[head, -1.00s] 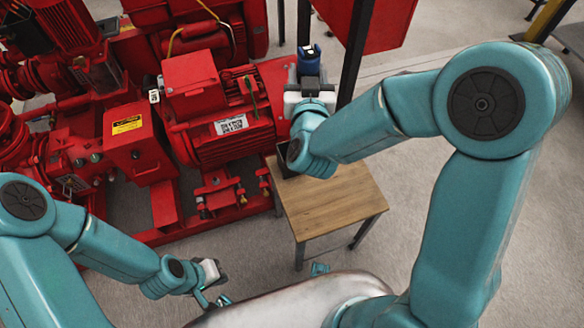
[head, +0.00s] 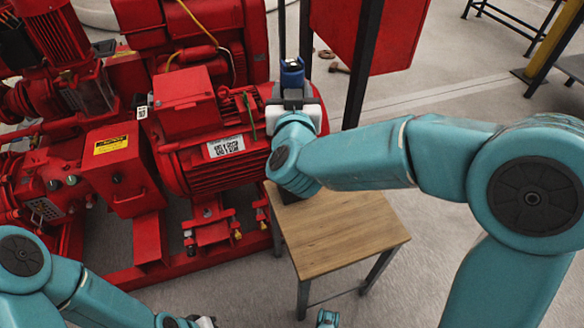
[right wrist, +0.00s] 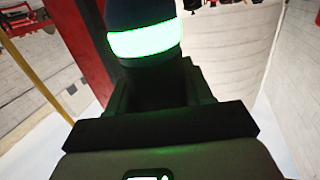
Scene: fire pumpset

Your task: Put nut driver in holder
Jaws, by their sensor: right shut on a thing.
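My right gripper (head: 291,90) is shut on a blue thing (head: 291,70), probably the nut driver's handle, held above the far side of a small wooden table (head: 345,240). In the right wrist view, a dark, rounded thing with a glowing pale-green band (right wrist: 145,42) stands between the jaws (right wrist: 160,100). Its lower end is hidden. My left gripper (head: 204,322) is cut off at the bottom edge.
A large red pumpset (head: 200,120) with motor and pipes fills the left and back, close to the table and my right gripper. A red panel (head: 365,35) on a dark post stands behind. The table's front is bare. Open floor (head: 440,100) lies at the right.

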